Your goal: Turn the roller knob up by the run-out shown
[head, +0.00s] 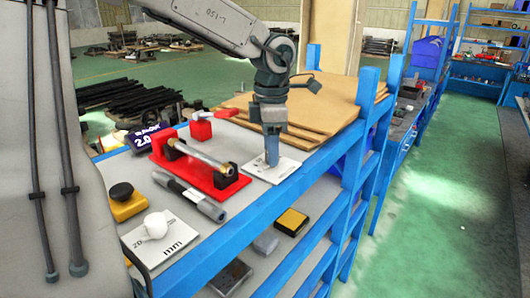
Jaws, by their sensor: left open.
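A white knob (155,225) sits on a pale plate (172,246) marked "20" and "mm" at the near left of the bench; I cannot tell which one the task calls the roller knob. A dark display (147,138) at the back left reads 2.0, with small text above it. A red stand (208,172) carries a metal shaft (202,157) along its length. My left gripper (271,158) points down over a white plate (285,170), right of the red stand. It is open, and its fingers overlap in this view. My right gripper is not in view.
A yellow and black button box (125,203) and a grey rod (190,195) lie in front of the red stand. A red block with a lever (202,127) stands behind it. Brown boards (325,105) are stacked at the back right. The blue bench edge (250,220) runs along the right.

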